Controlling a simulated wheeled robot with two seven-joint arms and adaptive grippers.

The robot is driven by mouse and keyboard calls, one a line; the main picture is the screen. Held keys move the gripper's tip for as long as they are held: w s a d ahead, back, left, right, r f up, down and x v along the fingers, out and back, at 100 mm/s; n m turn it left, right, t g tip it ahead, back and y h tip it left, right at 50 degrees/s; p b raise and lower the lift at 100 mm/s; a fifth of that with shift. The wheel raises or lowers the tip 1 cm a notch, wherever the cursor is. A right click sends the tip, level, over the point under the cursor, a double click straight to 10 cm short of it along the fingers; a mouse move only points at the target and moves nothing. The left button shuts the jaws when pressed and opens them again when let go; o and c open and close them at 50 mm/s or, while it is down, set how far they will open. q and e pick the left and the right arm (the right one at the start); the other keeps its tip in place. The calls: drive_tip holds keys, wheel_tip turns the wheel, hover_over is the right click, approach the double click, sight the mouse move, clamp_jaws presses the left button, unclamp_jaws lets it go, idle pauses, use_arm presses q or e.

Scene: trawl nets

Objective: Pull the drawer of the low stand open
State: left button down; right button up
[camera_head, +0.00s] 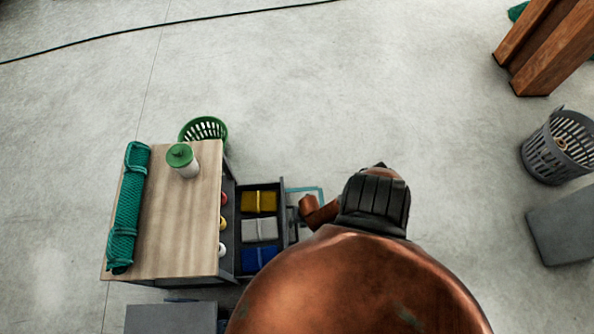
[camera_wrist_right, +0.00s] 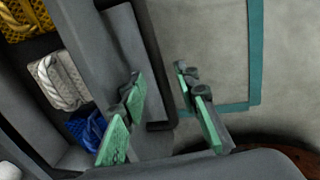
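The low stand (camera_head: 178,225) has a pale wooden top and stands left of centre in the head view. Its dark grey drawer (camera_head: 285,222) is out on the right side, showing yellow, white and blue bundles inside. In the right wrist view the drawer's front wall (camera_wrist_right: 92,45) runs down the left, with a dark handle bar (camera_wrist_right: 152,75) beside it. My right gripper (camera_wrist_right: 165,110) is open, its green-padded fingers apart on either side of the bar's lower end. I cannot tell whether they touch it. In the head view my right gripper (camera_head: 299,214) is partly hidden by my arm. My left gripper is out of view.
A green net roll (camera_head: 126,208) and a green-lidded container (camera_head: 183,160) are on the stand top. A green basket (camera_head: 203,129) is behind it. A grey basket (camera_head: 558,146) and a grey box (camera_head: 565,226) stand far right. Floor beyond the drawer is mostly clear.

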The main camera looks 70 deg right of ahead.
wheel_tip(320, 180, up, 12)
drive_tip(key=s, duration=0.2)
drive_tip(key=shift+d, duration=0.45)
drive_tip(key=shift+a+f, duration=0.1)
drive_tip(key=shift+f, duration=0.05)
idle(0.4)
